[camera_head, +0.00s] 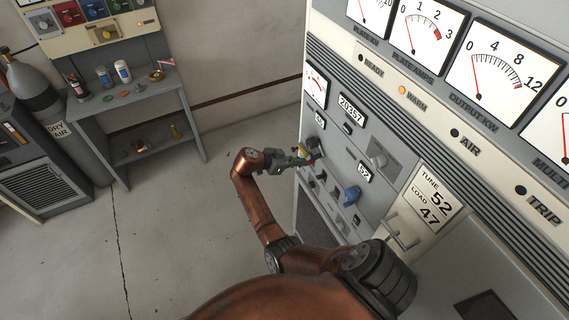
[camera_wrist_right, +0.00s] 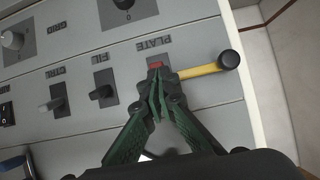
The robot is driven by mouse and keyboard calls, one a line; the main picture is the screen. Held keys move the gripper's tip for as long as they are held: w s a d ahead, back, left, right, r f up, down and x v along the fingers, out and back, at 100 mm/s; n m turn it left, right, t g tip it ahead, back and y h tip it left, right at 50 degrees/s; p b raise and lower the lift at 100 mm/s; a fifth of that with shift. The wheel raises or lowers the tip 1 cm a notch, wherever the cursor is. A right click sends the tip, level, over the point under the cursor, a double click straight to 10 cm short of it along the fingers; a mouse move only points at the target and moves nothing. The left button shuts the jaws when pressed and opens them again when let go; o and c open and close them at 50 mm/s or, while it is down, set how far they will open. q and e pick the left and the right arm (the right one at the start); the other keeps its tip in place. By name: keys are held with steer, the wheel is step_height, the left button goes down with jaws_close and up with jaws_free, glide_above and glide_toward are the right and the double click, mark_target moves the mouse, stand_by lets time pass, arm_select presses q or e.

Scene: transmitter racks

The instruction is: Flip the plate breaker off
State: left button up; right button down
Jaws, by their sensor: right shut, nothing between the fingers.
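The plate breaker (camera_wrist_right: 155,65) shows in the right wrist view as a small red toggle below the upside-down PLATE label (camera_wrist_right: 153,43). My right gripper (camera_wrist_right: 158,78) is shut and empty, with its fingertips at the red toggle and partly covering it. Whether they touch it, and which way the toggle is set, I cannot tell. In the head view the right gripper (camera_head: 306,158) is at the left edge of the rack's control panel (camera_head: 340,190), and the breaker is hard to make out there. My left gripper is not in view.
A yellow lever with a black knob (camera_wrist_right: 229,60) sticks out close beside my fingers. The FIL (camera_wrist_right: 102,92) and CTRL (camera_wrist_right: 50,105) toggles sit alongside. A workbench (camera_head: 150,95) and gas cylinder (camera_head: 35,90) stand at the left. The floor between is clear.

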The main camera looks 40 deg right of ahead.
arm_select(q)
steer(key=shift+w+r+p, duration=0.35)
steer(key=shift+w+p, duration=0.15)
steer(key=shift+p, duration=0.05)
stand_by(0.4)
